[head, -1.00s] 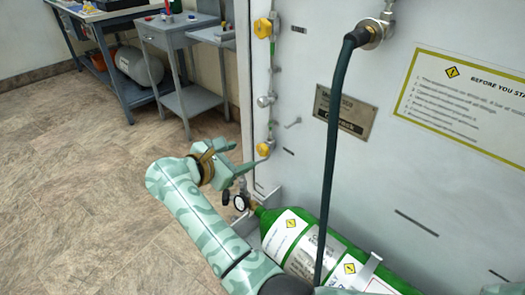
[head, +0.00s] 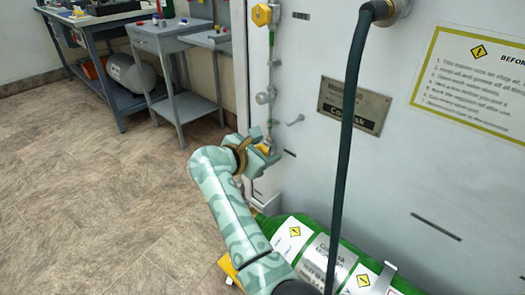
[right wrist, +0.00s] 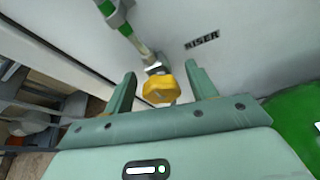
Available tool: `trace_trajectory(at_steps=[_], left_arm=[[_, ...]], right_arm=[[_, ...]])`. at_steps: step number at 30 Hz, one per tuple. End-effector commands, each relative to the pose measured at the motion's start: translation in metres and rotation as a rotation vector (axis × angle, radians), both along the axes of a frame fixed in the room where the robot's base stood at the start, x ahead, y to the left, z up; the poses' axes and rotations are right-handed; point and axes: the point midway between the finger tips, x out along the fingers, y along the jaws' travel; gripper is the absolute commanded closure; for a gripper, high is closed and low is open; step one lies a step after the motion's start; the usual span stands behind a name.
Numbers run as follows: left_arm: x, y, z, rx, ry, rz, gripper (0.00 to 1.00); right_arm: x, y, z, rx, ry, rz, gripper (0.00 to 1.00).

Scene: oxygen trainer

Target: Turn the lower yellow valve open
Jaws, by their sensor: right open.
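The lower yellow valve (head: 264,149) sits on the thin pipe along the left side of the grey panel. In the head view it is mostly hidden by my right gripper (head: 266,146). In the right wrist view the yellow knob (right wrist: 160,90) shows between the two open fingers of my right gripper (right wrist: 160,70). I see a gap between the knob and each finger, and no clear contact. My left gripper is not in view.
An upper yellow valve (head: 262,14) is on the same pipe. A dark hose (head: 347,130) hangs in front of the panel (head: 440,180). A green cylinder (head: 376,284) lies low by the panel. A grey cart (head: 185,105) stands behind; the floor at left is clear.

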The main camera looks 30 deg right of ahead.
Motion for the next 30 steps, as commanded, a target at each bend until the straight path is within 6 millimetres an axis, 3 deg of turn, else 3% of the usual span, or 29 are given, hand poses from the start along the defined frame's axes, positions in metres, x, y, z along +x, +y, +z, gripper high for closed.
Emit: trace_trajectory(at_steps=[4, 9, 14, 22, 30], left_arm=[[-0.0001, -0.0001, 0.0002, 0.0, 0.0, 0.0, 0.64], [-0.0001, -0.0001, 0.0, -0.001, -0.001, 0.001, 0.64], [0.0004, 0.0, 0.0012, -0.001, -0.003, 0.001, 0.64], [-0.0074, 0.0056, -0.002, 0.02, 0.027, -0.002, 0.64], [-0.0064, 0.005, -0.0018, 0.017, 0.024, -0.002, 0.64]], right_arm=[[-0.0001, -0.0001, 0.0006, 0.0, -0.001, 0.0, 0.43], [-0.0001, 0.0, 0.0004, 0.0, 0.0, 0.0, 0.88], [0.0002, 0.0003, 0.0014, -0.009, 0.026, -0.001, 0.88], [0.0016, 0.0007, 0.0, -0.119, 0.328, -0.001, 0.88], [0.0014, 0.0007, 0.0004, -0.128, 0.352, 0.0, 0.88]])
